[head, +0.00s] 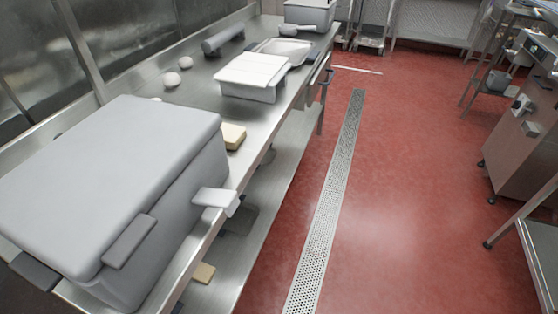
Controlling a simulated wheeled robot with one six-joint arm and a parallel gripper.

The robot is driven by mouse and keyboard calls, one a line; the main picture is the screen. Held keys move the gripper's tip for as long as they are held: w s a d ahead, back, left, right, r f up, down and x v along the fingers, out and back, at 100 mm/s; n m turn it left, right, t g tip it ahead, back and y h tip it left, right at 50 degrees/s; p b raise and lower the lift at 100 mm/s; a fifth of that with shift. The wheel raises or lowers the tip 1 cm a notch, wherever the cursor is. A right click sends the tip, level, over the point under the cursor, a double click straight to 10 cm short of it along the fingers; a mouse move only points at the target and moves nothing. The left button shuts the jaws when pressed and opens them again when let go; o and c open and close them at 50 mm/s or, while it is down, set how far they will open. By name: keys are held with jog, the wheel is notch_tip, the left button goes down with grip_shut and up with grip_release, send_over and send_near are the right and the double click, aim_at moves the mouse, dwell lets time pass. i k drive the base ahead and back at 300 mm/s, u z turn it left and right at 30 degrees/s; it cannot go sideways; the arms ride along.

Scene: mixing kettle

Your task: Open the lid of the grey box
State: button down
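The grey box (165,262) is large and stands on the steel table at the left of the head view. Its lid (105,165) lies flat and shut on top. A darker grey latch or handle tab (129,241) sits on the lid's front edge. A light grey handle (216,199) sticks out from the box's right side, and a dark handle (34,272) shows at its lower left. My gripper is not in view.
The steel table (262,128) runs back along the wall. It bears a white-lidded container (250,77), a shallow tray (283,49), a yellowish block (233,135) and small round items (172,79). Red floor (420,170) with a drain grate (335,200) is clear to the right.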

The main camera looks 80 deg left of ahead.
aim_at(80, 204)
jog(key=i, duration=0.55)
jog(key=u, duration=5.4)
jog(key=k, duration=1.25)
jog(key=z, duration=2.1)
